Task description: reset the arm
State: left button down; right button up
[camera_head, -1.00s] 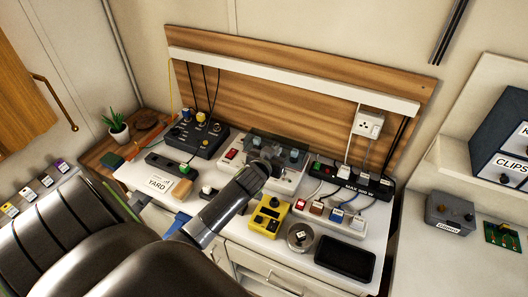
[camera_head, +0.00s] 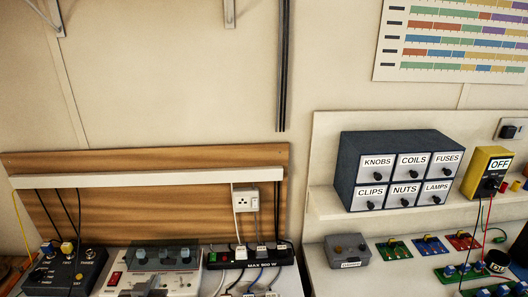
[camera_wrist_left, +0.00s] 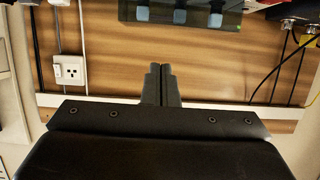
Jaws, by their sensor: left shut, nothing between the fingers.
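My left gripper (camera_wrist_left: 161,85) shows in the left wrist view, with its two dark fingers together and nothing between them. It points towards the wooden back panel (camera_wrist_left: 210,70), with a white strip crossing behind it. In the head view no arm or gripper of mine shows. The same wooden back panel (camera_head: 140,212) stands at the lower left there. My right gripper is in neither view.
A grey box with switches (camera_head: 160,270), a black power strip (camera_head: 262,258) and a dark control box (camera_head: 65,265) stand below the panel. A labelled drawer cabinet (camera_head: 400,172) and a yellow meter (camera_head: 487,172) sit on the right shelf.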

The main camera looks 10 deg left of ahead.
pick_arm(q)
jog(key=s+d+f+m+g, duration=0.1)
jog(key=s+d+f+g, duration=0.15)
jog(key=s, duration=0.65)
jog(key=s+d+f+g+h, duration=0.1)
jog(key=s+g, duration=0.3)
jog(key=s, duration=0.4)
jog(key=s+d+f+m+g, duration=0.15)
jog(key=s+g, duration=0.25)
jog(key=s, duration=0.5)
notch_tip(320, 180, down, 26)
jog(key=a, duration=0.2)
jog(key=s+d+f+g+h+b, duration=0.1)
jog(key=s+f+g, duration=0.1)
jog(key=s+f, duration=1.3)
jog(key=shift+s+d+f, duration=0.2)
jog(key=shift+d+f, duration=0.1)
jog(key=shift+d, duration=0.05)
jog(key=shift+n, duration=0.25)
